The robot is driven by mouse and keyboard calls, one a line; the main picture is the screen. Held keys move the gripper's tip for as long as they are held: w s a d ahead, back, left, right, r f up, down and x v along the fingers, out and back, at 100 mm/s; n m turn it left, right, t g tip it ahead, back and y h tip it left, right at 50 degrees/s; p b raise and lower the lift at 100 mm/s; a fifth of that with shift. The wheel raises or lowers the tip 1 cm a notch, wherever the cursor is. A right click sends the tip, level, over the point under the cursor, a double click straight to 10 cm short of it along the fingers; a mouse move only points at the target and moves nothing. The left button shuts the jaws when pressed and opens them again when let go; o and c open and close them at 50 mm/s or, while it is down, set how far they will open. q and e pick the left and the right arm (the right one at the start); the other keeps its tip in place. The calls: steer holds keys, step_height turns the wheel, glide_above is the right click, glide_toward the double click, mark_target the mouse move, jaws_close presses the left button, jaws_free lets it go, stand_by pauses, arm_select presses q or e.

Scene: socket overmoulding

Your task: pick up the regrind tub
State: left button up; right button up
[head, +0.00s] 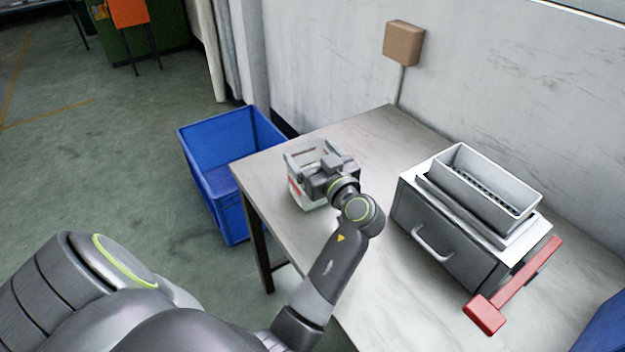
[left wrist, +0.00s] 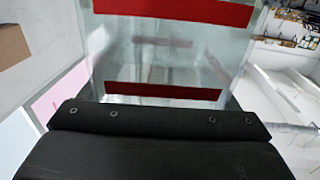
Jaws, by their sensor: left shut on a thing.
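The regrind tub (head: 300,192) is a small clear container with red bands, at the left part of the grey table. My left gripper (head: 318,163) is over it from the right and shut on it. The arm and gripper hide part of the tub. In the left wrist view the tub's clear wall and red bands (left wrist: 165,90) fill the middle, right against the dark gripper body (left wrist: 160,125). The fingertips are hidden there. I cannot tell whether the tub touches the table. My right gripper is out of view.
A grey machine (head: 445,250) with a handle, a perforated hopper (head: 487,180) and a red lever (head: 487,315) stands right on the table (head: 375,140). A blue bin (head: 215,190) stands on the floor beside the table's left edge. A brown box (head: 404,43) is on the wall.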

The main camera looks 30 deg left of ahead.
arm_select(q)
steer(key=c, duration=0.6)
steer(key=shift+o, duration=0.2)
